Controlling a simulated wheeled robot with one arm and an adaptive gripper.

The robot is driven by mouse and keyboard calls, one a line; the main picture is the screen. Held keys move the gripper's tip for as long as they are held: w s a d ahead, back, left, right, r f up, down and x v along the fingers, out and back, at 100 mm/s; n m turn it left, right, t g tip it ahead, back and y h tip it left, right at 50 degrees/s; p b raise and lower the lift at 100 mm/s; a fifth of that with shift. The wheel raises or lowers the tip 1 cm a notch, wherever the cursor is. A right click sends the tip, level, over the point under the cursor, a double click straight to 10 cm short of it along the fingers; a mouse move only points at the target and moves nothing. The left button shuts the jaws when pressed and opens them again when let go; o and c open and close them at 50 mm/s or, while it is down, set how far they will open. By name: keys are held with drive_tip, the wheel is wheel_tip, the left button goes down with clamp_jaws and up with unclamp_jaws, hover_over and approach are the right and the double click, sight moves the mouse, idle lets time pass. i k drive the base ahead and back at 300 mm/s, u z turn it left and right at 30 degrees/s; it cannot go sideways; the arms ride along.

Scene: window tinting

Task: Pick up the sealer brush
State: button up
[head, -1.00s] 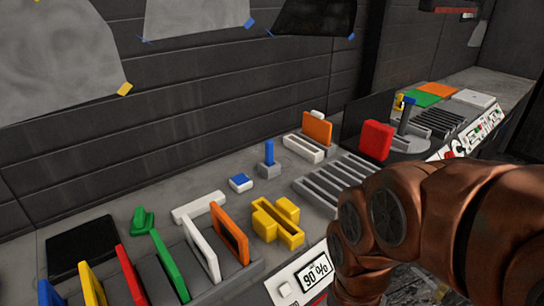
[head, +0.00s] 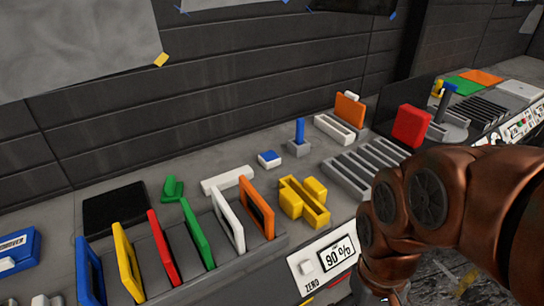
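I cannot tell for sure which thing is the sealer brush. An upright blue stick (head: 300,130) stands in a small grey holder (head: 298,149) on the grey bench, near the middle of the view. Another upright, blue-topped dark stick (head: 443,103) stands farther right, on a round grey base. My copper-coloured arm fills the lower right of the head view, in front of the bench. My gripper is not in view, so what it holds cannot be seen.
A rack (head: 172,283) of coloured upright frames is at the front, with a yellow block (head: 303,203) beside it. A slotted grey rack (head: 362,166), a red block (head: 411,126) and an orange plate (head: 350,110) stand right of the blue stick. A dark wall rises behind.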

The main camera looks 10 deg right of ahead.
sight(300, 122)
drive_tip(key=u, duration=3.65)
drive_tip(key=k, duration=1.35)
drive_tip(key=z, duration=2)
drive_tip(key=i, duration=0.5)
drive_tip(key=z, duration=0.05)
